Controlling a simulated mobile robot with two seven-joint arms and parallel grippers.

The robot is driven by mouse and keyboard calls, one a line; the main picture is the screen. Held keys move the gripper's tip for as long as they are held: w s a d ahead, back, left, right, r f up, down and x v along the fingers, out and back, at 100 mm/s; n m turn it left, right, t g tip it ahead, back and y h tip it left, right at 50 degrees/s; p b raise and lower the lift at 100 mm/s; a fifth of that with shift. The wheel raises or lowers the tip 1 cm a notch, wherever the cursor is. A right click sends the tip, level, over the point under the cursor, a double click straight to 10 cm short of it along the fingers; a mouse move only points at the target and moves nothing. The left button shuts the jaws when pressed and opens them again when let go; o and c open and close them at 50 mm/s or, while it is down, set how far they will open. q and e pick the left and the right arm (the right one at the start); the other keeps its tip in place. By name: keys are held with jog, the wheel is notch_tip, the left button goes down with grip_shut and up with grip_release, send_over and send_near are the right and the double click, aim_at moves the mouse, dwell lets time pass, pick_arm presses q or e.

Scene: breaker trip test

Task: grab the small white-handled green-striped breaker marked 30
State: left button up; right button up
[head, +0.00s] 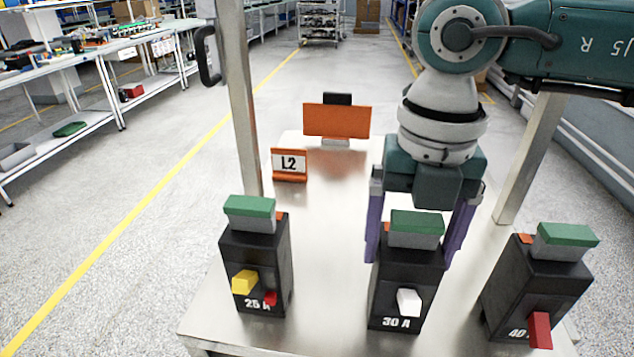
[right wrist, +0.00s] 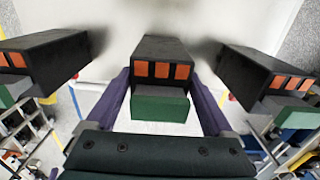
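The 30 A breaker (head: 396,285) is a black block with a white handle and a green-topped grey part, standing at the middle front of the metal table. My right gripper (head: 410,255) points down over it from behind, its purple fingers on either side. It looks open, with small gaps beside the breaker. In the right wrist view the breaker (right wrist: 160,50) lies between the fingers (right wrist: 160,80), its green part nearest the palm. Whether the fingertips touch its sides is hard to tell. My left gripper is not in view.
The 25 A breaker (head: 256,280) with a yellow handle stands left, and the 40 A breaker (head: 525,293) with a red handle stands right. An L2 sign (head: 289,164) and an orange panel (head: 337,121) stand behind. Metal posts (head: 238,100) rise at the table's sides.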

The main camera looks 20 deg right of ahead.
grip_shut()
jog(key=shift+r, duration=0.1)
dwell(0.4)
jog(key=shift+r, duration=0.1)
